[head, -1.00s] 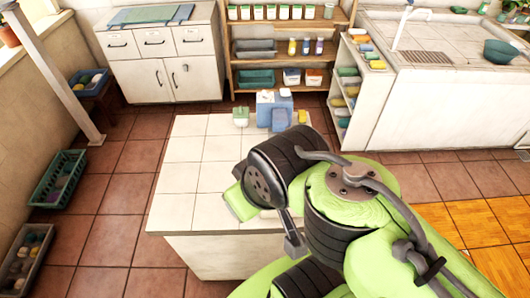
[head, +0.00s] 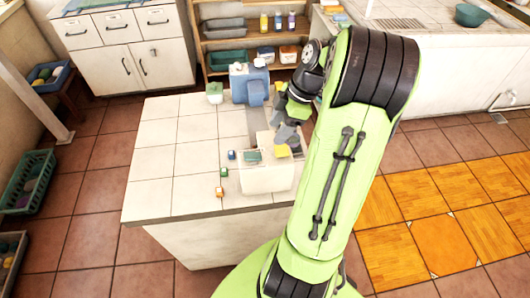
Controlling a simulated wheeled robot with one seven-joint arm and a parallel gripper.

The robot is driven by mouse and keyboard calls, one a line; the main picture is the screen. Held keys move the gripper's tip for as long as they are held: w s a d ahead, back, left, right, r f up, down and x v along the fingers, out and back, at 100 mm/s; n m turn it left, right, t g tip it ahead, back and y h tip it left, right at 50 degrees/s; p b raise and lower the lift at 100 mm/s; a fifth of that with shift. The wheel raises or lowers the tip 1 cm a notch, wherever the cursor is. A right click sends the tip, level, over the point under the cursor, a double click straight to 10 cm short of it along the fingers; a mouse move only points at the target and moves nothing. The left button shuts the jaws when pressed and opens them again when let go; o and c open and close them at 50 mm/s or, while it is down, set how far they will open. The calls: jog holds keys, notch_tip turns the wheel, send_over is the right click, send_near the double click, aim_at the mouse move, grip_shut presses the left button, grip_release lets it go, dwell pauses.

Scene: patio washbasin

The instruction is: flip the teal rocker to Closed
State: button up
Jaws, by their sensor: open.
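A white box (head: 268,181) stands on the tiled counter (head: 155,160). On its top is a small teal part (head: 252,156), which looks like the teal rocker. Its tilt and any lettering are too small to read. A yellow part (head: 282,151) sits to its right on the same box. My gripper (head: 285,141) is open and points down over the far right of the box, close above the yellow part and right of the teal one. My arm hides the area to the right, and I cannot tell whether the fingers touch anything.
Small blue (head: 232,155), green (head: 224,172) and orange (head: 219,191) pieces lie left of the box. The counter's left side is clear.

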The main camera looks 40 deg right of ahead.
aim_at(265, 158)
jog(key=b+x, duration=0.1)
jog(key=x, duration=0.8)
jog(key=shift+f+b, duration=0.25)
jog(key=shift+b, duration=0.1)
jog(key=shift+c, duration=0.3)
